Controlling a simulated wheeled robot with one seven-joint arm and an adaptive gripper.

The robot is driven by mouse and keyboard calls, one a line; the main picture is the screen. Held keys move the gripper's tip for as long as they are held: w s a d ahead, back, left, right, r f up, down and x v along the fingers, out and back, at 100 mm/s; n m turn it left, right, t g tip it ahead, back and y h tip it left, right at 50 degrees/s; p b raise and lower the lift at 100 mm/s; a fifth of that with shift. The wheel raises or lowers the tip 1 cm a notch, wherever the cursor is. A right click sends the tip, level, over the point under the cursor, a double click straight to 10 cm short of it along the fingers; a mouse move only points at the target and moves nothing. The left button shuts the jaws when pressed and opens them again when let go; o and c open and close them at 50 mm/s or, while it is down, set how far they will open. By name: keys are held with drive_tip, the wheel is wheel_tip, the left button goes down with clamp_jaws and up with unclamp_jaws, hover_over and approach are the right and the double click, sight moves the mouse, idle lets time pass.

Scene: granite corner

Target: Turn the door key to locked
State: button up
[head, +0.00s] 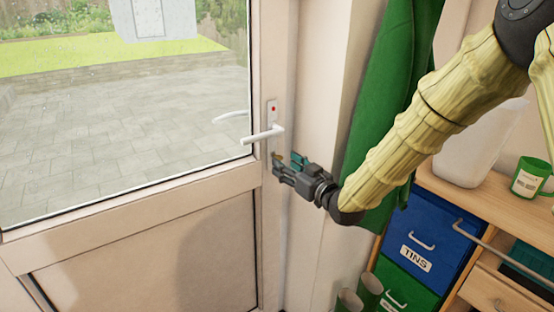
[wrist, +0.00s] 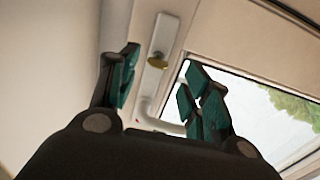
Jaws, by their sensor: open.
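A white glazed door (head: 150,190) fills the left of the head view. Its lock plate (head: 271,112) has a red mark near the top and a white lever handle (head: 262,135) pointing left. A small brass key (wrist: 157,61) sits in the plate below the handle; the wrist view shows its bow. In the head view the key is mostly hidden by my fingers. My gripper (head: 286,162) is open beside the lower plate. In the wrist view my gripper (wrist: 160,70) has its teal-padded fingers apart, with the key visible in the gap between them; no contact shows.
A green cloth (head: 385,110) hangs just behind my arm. A wooden unit (head: 455,195) at the right carries a white container (head: 475,145) and a green mug (head: 528,178). Below are a blue TINS bin (head: 425,240) and a green bin (head: 405,290).

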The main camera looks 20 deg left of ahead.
drive_tip(key=x, duration=0.3)
drive_tip(key=shift+w+a+f, duration=0.15)
drive_tip(key=shift+a, duration=0.1)
drive_tip(key=shift+s+d+r, duration=0.25)
drive_tip(key=shift+d+r, duration=0.05)
drive_tip(key=shift+s+d+r, duration=0.1)
drive_tip(key=shift+d+r, duration=0.05)
drive_tip(key=shift+d, duration=0.25)
drive_tip(key=shift+c, duration=0.6)
drive_tip(key=shift+s, duration=0.1)
drive_tip(key=c, duration=0.9)
